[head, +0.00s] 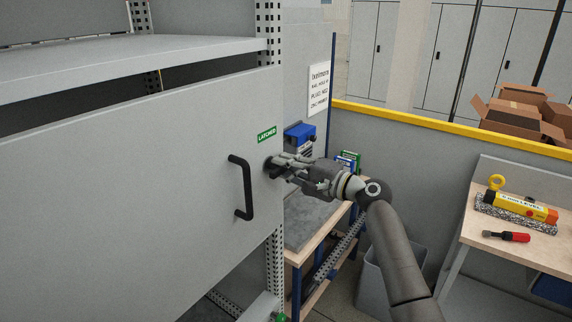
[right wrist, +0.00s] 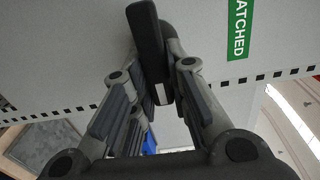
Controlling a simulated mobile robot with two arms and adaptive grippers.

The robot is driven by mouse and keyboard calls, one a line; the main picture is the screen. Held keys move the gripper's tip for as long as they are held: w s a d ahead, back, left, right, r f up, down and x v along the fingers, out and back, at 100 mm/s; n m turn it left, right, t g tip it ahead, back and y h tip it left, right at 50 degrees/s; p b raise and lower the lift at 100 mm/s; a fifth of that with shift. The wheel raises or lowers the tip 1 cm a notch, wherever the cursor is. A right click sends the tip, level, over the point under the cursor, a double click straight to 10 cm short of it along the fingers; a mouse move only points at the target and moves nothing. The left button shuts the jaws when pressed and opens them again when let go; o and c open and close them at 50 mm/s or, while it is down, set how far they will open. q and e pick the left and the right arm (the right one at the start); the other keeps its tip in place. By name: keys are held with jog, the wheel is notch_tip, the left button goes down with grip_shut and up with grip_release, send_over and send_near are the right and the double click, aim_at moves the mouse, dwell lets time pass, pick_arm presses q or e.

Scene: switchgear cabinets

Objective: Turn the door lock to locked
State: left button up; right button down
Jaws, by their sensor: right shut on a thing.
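The door lock is a dark knob (head: 269,164) on the right edge of a grey door (head: 130,180), below a green sign (head: 266,135) that seems to read LATCHED. In the right wrist view the lock's dark elongated lever (right wrist: 147,42) stands between my fingers. My right gripper (head: 281,167) reaches the lock from the right and is shut on it; it also shows in the right wrist view (right wrist: 155,88). The fingers hide part of the lock in the head view. My left gripper is not in view.
A black bar handle (head: 242,187) sticks out of the door just left of the lock. Behind my gripper is a workbench with a blue device (head: 299,137). A wooden table (head: 508,230) with tools stands at the right. A grey bin (head: 380,270) is below my arm.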

dwell(0.3)
jog(key=c, duration=1.4)
grip_release()
jog(key=v, duration=1.2)
jog(key=shift+f, duration=0.1)
